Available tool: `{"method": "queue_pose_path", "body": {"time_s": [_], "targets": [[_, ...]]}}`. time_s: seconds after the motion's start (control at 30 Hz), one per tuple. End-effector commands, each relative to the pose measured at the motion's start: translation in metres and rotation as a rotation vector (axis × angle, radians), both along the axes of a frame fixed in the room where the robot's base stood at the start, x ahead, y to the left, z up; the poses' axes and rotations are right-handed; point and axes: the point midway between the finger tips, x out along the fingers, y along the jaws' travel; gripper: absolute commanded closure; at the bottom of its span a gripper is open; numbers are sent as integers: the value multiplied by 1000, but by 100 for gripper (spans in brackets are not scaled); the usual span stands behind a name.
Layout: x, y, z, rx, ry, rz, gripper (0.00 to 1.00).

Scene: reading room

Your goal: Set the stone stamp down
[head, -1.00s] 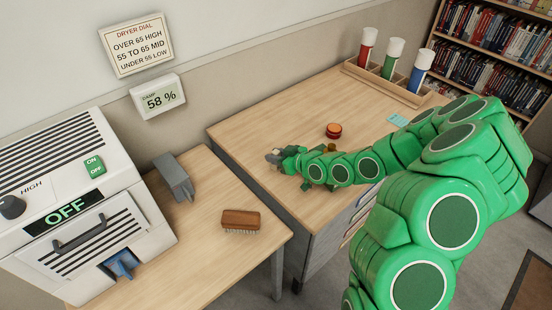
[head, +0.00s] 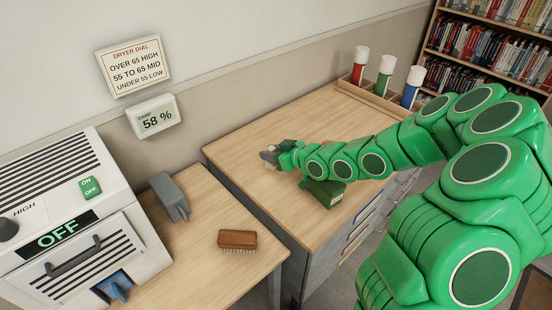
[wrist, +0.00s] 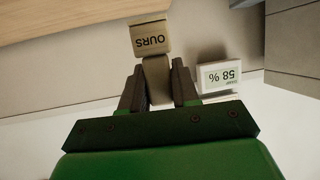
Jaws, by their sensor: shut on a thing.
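The stone stamp (wrist: 150,38) is a beige block with the letters OURS on its face, reading upside down in the wrist view. Its narrower neck sits between the two dark fingers of my gripper (wrist: 158,75), which is shut on it. In the head view my gripper (head: 270,156) is over the far left part of the wooden-topped cabinet (head: 300,125). The stamp is too small and covered there to make out clearly. I cannot tell whether it touches the top.
A dark green box-like thing (head: 325,192) shows below my arm. A rack (head: 372,98) with red, green and blue tubes stands at the back right. A lower table (head: 205,220) holds a brush (head: 237,240), a grey device (head: 168,195) and the dryer (head: 70,220), reading OFF. A 58 % display (head: 155,117) hangs on the wall.

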Motion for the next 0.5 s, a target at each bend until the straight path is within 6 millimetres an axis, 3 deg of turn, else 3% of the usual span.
{"method": "queue_pose_path", "body": {"time_s": [0.27,0.5], "targets": [[0,0,9,-1,-2,0,100],[0,0,39,-3,-4,0,100]]}}
